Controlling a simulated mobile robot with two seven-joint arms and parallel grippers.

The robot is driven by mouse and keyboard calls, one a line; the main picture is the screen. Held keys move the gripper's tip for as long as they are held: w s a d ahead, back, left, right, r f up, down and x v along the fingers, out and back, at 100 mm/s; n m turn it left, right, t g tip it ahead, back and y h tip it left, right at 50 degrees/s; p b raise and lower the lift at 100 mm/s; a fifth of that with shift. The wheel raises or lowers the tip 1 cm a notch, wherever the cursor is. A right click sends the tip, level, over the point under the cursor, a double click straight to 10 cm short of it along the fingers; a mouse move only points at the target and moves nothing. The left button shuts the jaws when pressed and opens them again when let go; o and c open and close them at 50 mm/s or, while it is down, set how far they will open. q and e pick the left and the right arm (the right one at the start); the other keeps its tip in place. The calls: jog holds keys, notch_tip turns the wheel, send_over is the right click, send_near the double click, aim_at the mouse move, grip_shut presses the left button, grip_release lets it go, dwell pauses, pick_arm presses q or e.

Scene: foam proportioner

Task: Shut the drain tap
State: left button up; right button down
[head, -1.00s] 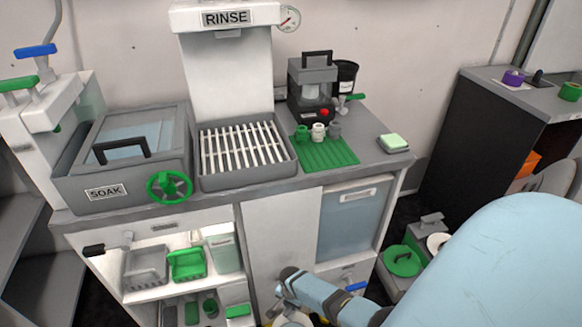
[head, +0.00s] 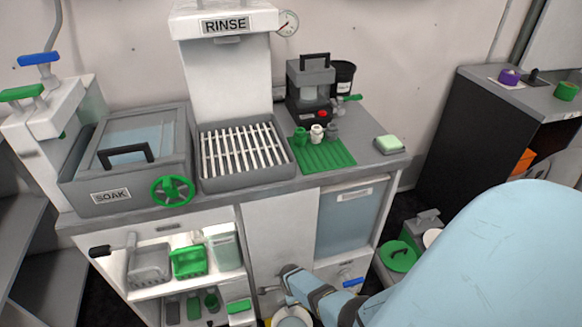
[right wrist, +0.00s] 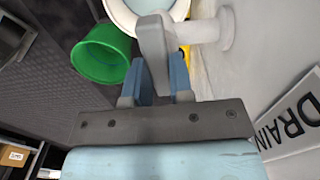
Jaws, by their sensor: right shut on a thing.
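The drain tap's grey lever (right wrist: 155,50) shows in the right wrist view, with its spout or pipe reaching right to a pale wall. My right gripper (right wrist: 164,80) is shut on this lever; its two blue-grey fingers stand on either side of it. A "DRAIN" label (right wrist: 290,120) is on the wall at the right. My left gripper is not in view.
A white bucket (right wrist: 150,6) with pale blue inside is at the tap, and a green bucket (right wrist: 100,52) stands beside it. A blue-handled tap (head: 352,283) is on the cabinet front to the right. The soak tank (head: 130,165) is above left.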

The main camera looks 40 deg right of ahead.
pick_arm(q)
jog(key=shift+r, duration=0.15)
pick_arm(e)
jog(key=shift+m, duration=0.3)
jog(key=c, duration=1)
grip_release()
jog(key=shift+s+d, duration=0.1)
jog(key=shift+r, duration=0.3)
notch_tip(320, 180, up, 5)
jog(key=p, duration=0.3)
jog(key=shift+f+p, duration=0.15)
jog(key=shift+p, duration=0.15)
pick_arm(q)
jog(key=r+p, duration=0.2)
jog(key=p, duration=0.1)
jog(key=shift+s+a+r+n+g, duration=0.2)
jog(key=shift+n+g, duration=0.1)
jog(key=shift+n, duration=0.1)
pick_arm(e)
notch_tip(320, 180, up, 8)
jog(key=shift+r, duration=0.25)
